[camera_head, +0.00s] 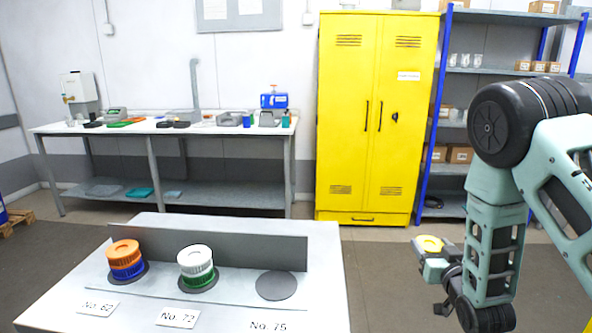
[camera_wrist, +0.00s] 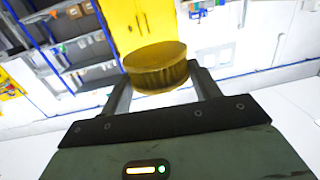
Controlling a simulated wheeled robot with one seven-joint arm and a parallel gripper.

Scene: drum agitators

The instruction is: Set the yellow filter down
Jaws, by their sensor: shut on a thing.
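The yellow filter (camera_wrist: 156,68) is a round ribbed cap held between the two fingers of my gripper (camera_wrist: 158,85) in the wrist view. In the head view the yellow filter (camera_head: 429,243) shows at the end of my arm, right of the table and apart from it. My gripper (camera_head: 436,262) is shut on it there, at about the height of the table top. On the table, an orange-over-blue stack (camera_head: 126,258) stands by label No. 62. A white-over-green stack (camera_head: 197,267) stands by No. 72. The dark round spot (camera_head: 276,286) by No. 75 is empty.
The grey table (camera_head: 325,270) has a low dark upright panel (camera_head: 220,247) behind the spots. A yellow cabinet (camera_head: 370,120), a blue-framed shelf (camera_head: 475,110) and a workbench (camera_head: 160,127) stand along the back wall. Floor lies free between the table and my arm.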

